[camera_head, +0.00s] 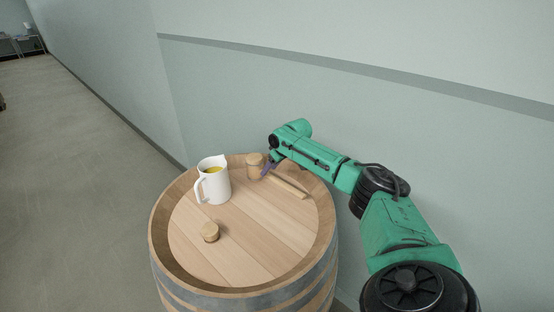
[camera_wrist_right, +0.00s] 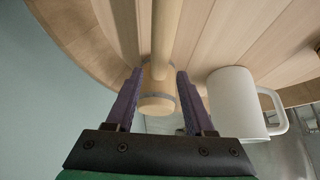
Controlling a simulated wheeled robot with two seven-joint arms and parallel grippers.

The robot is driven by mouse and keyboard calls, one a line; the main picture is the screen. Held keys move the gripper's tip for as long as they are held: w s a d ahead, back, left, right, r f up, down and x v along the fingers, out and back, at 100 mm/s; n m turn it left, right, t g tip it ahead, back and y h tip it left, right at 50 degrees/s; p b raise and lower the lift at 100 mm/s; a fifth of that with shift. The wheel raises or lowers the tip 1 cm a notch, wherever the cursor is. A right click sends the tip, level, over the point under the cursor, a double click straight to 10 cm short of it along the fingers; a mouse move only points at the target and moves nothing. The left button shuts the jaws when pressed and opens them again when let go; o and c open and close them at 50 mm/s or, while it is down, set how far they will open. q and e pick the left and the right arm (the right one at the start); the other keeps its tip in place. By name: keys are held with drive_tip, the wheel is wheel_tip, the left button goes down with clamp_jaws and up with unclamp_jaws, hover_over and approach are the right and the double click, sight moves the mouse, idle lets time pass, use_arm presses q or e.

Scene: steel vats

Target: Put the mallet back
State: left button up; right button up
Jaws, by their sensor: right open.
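The wooden mallet (camera_head: 287,185) lies on the barrel top near its far edge, with its pale handle pointing toward the lower right. Its round head (camera_head: 254,166) has a grey band, seen in the right wrist view. My right gripper (camera_head: 268,169) is at the mallet, where the handle meets the head. In the right wrist view the mallet (camera_wrist_right: 164,42) lies between the two purple fingers of the open gripper (camera_wrist_right: 159,76), with gaps on both sides. My left gripper is out of view.
A white jug (camera_head: 216,186) with yellow liquid stands left of the mallet, close to the right gripper in the wrist view (camera_wrist_right: 236,105). A wooden bung (camera_head: 210,232) sits nearer the front of the barrel (camera_head: 159,241). A wall (camera_head: 400,150) runs behind.

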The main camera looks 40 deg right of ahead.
sight(280, 180)
drive_tip(key=b+v, duration=0.2)
drive_tip(key=v, duration=0.6)
drive_tip(key=shift+s, duration=0.15)
drive_tip(key=shift+s+r, duration=0.1)
drive_tip(key=shift+r, duration=0.35)
